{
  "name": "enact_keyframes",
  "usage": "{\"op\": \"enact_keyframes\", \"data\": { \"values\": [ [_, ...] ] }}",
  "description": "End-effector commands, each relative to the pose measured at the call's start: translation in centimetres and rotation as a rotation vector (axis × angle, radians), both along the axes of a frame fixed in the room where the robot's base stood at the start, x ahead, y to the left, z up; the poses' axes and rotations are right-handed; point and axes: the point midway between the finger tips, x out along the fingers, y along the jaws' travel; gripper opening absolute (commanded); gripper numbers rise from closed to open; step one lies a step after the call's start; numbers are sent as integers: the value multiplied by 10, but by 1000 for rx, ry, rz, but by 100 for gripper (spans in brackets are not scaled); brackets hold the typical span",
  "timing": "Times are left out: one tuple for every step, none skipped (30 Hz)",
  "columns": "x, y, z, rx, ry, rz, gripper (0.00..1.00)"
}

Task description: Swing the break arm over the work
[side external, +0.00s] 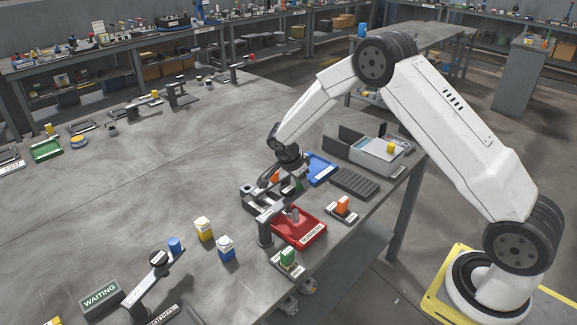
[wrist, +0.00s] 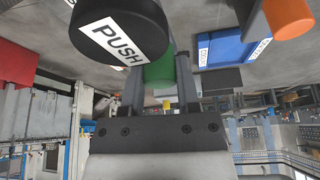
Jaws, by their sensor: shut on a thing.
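The break arm (side external: 272,207) is a grey bar on an upright post beside the red tray, at the near edge of the bench. My gripper (side external: 294,182) is at its far end, shut on the green handle (wrist: 160,70). In the wrist view, the handle sits between my two fingers. A black round pad marked PUSH (wrist: 118,30) is right next to my fingers. A grey fixture with a round top (side external: 248,190) stands just left of the arm. The bar and my gripper partly hide what lies beneath, so I cannot tell whether a work piece is there.
The red tray (side external: 318,241) holds a grey piece. A blue tray (side external: 322,170) and dark ribbed tray (side external: 355,183) lie behind. The bench's left side is mostly clear.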

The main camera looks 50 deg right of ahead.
Motion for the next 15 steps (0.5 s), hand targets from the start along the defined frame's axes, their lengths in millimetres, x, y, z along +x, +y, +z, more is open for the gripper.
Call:
{"op": "enact_keyframes", "data": {
  "values": [
    [-4,1,-2,4,3,-17,0],
    [-5,1,-2,3,3,-26,0],
    [-6,1,-1,3,3,-37,0],
    [-7,1,-2,3,2,-42,0],
    [-8,1,-2,3,3,-47,0],
    [-9,1,-2,3,3,-52,0],
    [-9,1,-2,4,3,-56,0],
    [-10,1,-2,4,3,-59,0],
    [-10,1,-2,4,3,-61,0],
    [-10,1,-2,4,4,-62,0],
    [-11,1,-2,4,3,-63,0],
    [-11,2,-2,4,4,-64,0],
    [-11,2,-2,4,4,-64,0],
    [-11,2,-2,4,5,-64,0],
    [-11,2,-2,4,5,-64,0]
  ]
}}
